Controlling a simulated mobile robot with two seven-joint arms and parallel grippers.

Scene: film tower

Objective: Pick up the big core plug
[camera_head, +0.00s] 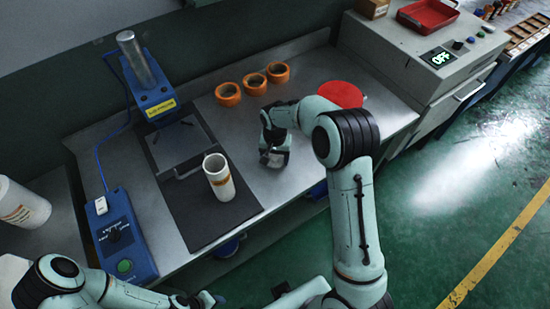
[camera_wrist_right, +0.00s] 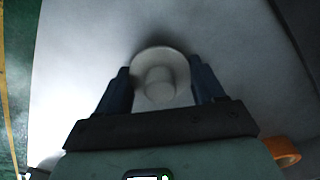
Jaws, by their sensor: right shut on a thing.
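The big core plug (camera_wrist_right: 160,78), a pale round piece with a wide flange and a narrower raised centre, is between the two dark fingers of my right gripper (camera_wrist_right: 162,92) in the right wrist view. The fingers are shut on its sides. In the head view my right gripper (camera_head: 273,158) points down at the bare metal table, right of the dark mat; the plug is mostly hidden there. I cannot tell whether the plug touches the table. My left arm is at the bottom left, and its hand end (camera_head: 208,300) is partly cut off, its fingers unclear.
Behind are a blue press (camera_head: 150,90), several orange rings (camera_head: 254,84) and a red disc (camera_head: 341,94). A blue control box (camera_head: 121,240) stands left. A grey machine (camera_head: 420,55) borders the right.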

